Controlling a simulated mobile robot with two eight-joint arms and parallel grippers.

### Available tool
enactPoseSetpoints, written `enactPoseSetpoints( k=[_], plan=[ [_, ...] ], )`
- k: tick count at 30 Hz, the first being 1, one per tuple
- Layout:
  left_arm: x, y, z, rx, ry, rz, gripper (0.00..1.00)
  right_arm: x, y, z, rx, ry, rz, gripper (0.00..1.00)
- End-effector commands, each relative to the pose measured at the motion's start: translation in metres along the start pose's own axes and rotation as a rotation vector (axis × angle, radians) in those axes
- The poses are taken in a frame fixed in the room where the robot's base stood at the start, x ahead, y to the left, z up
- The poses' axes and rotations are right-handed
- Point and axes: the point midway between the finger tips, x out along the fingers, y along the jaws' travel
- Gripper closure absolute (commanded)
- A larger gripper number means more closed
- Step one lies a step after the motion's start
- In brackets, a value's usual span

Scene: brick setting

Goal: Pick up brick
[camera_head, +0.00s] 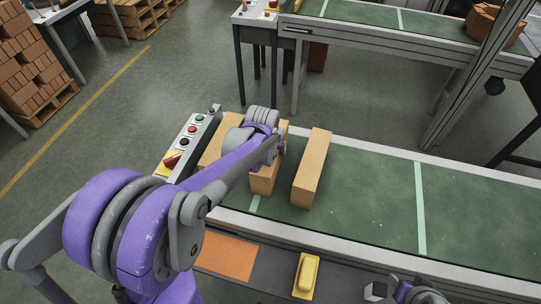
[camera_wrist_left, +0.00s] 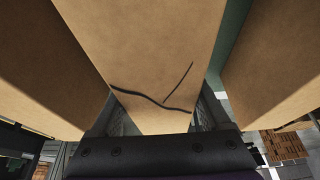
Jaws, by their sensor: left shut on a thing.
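Three tan bricks are side by side at the left end of the green conveyor (camera_head: 370,190). The middle brick (camera_head: 263,182) is partly hidden under my left wrist; the left wrist view shows it (camera_wrist_left: 150,55) with dark crack lines across its face. My left gripper (camera_wrist_left: 165,115) is shut on this middle brick, one finger on each side. I cannot tell whether the brick touches the belt. The right brick (camera_head: 312,168) stands apart from it, and the left brick (camera_head: 215,140) is partly covered by my arm. Part of my right arm shows at the bottom edge; its jaws are unclear.
A control box (camera_head: 190,145) with buttons stands at the conveyor's left end. An orange patch (camera_head: 226,257) and a yellow object (camera_head: 307,275) lie along the near side. The belt is clear to the right. A second conveyor (camera_head: 400,25) is behind.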

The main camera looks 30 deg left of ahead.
Motion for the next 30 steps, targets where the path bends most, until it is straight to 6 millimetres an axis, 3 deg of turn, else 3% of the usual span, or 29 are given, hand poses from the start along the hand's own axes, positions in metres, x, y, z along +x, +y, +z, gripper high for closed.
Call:
enactPoseSetpoints(
  k=[1, 7, 20, 30],
  plan=[
    [0.0, 0.0, 0.0, 0.0, 0.0, 0.0, 0.63, 0.0, 0.0, 0.0, 0.0, 0.0, 0.0, 0.5],
    [0.0, 0.0, 0.0, 0.0, 0.0, 0.0, 0.99, 0.0, 0.0, 0.0, 0.0, 0.0, 0.0, 0.5],
    [-0.006, 0.0, -0.003, 0.0, 0.002, 0.0, 1.0, -0.001, 0.0, -0.001, 0.0, 0.001, 0.0, 0.5],
    [-0.056, 0.0, -0.024, -0.001, 0.002, 0.0, 1.0, -0.005, 0.0, -0.006, 0.0, 0.006, 0.0, 0.5]
  ],
)
